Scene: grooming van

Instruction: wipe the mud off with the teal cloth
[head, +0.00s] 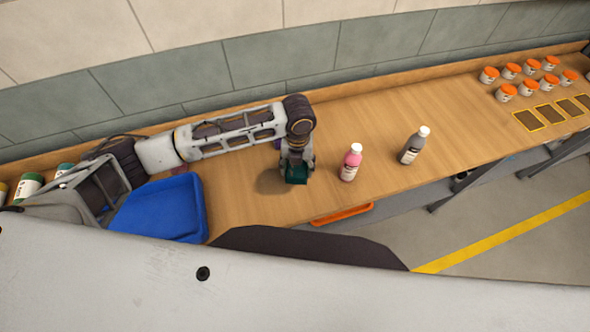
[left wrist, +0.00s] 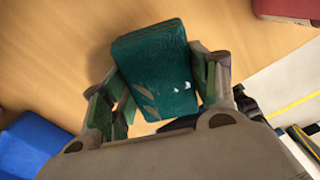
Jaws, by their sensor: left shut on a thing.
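The teal cloth (left wrist: 158,72) is a folded block held between the two fingers of my left gripper (left wrist: 160,95) in the left wrist view. It has small white flecks and a few brownish marks on its face. In the head view my left gripper (head: 297,168) points down over the wooden counter, shut on the cloth (head: 297,174), with a shadow beside it. I cannot tell whether the cloth touches the counter. No mud patch can be made out on the counter. My right gripper is not in view.
A pink bottle (head: 350,162) and a grey bottle (head: 414,145) stand right of my left gripper. A blue tray (head: 203,208) is at the left. An orange item (head: 342,215) is at the front edge. Several orange-lidded jars (head: 507,92) stand at the far right.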

